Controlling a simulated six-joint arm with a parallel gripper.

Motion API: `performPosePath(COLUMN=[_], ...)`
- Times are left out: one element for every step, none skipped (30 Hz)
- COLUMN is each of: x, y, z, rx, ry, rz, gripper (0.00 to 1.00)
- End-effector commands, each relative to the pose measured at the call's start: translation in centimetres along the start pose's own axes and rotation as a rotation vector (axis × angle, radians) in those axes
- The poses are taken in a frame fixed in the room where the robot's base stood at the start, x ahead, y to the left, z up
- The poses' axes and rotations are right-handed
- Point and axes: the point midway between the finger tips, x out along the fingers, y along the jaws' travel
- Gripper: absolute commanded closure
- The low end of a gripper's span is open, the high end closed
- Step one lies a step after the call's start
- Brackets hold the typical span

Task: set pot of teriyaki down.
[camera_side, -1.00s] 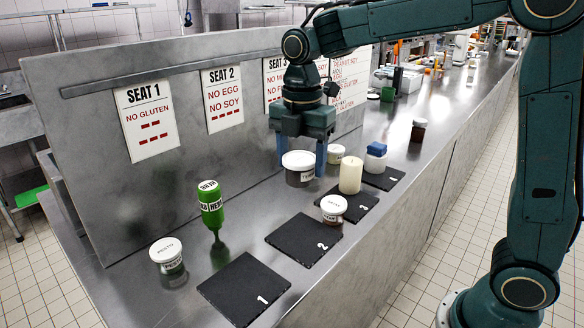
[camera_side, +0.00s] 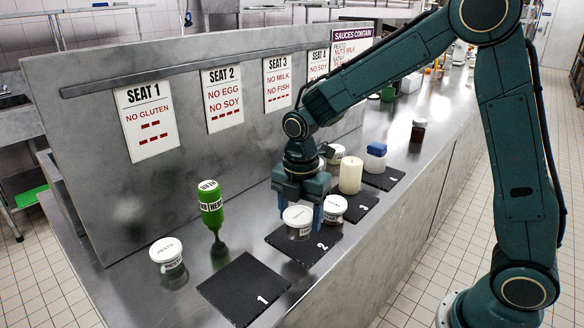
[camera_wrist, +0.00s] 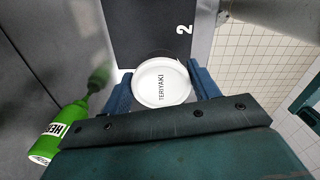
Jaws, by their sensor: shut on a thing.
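The pot of teriyaki (camera_side: 298,217) has a white lid and stands upright between the blue fingers of my gripper (camera_side: 300,216). In the wrist view its lid (camera_wrist: 161,84) reads TERIYAKI, with a finger on either side. My gripper is shut on it. The pot is over the black slate numbered 2 (camera_side: 288,246), towards its back half; whether its base touches the slate I cannot tell. The slate also shows in the wrist view (camera_wrist: 150,35).
A white-lidded pot (camera_side: 333,208) stands close to the right of the teriyaki. A candle-like cream cylinder (camera_side: 350,175) stands behind it. A green bottle (camera_side: 211,208) and the pesto pot (camera_side: 167,254) are at left. Slate 1 (camera_side: 244,287) is bare. The seat-sign panel (camera_side: 90,120) runs along the back.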

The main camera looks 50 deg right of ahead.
Motion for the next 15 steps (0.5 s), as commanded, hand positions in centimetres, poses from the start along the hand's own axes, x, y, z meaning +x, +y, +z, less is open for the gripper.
performPosePath(x=[0.1, 0.2, 0.5, 0.8, 1.0, 1.5, 1.8, 2.2, 2.7, 3.0, 3.4, 3.7, 3.9, 4.1, 4.2], y=[0.0, 0.0, 0.0, -0.1, 0.0, -0.1, -0.1, -0.1, -0.1, -0.1, -0.1, -0.1, -0.1, 0.0, 0.0], z=[0.0, 0.0, 0.0, 0.0, 0.0, 0.0, 0.0, 0.0, 0.0, 0.0, 0.0, 0.0, 0.0, 0.0, 0.0], rx=[0.000, 0.000, 0.000, 0.000, 0.000, 0.000, 0.000, 0.000, 0.000, 0.000, 0.000, 0.000, 0.000, 0.000, 0.000], ry=[0.000, 0.000, 0.000, 0.000, 0.000, 0.000, 0.000, 0.000, 0.000, 0.000, 0.000, 0.000, 0.000, 0.000, 0.000], rz=[-0.001, -0.001, -0.003, -0.003, -0.003, -0.003, -0.004, -0.004, -0.005, -0.004, -0.003, -0.003, -0.003, -0.002, -0.001], gripper=[0.64, 0.64, 0.64, 0.64, 0.64, 0.64, 0.64, 0.64, 0.64, 0.64, 0.64, 0.64, 0.64, 0.64, 0.64])
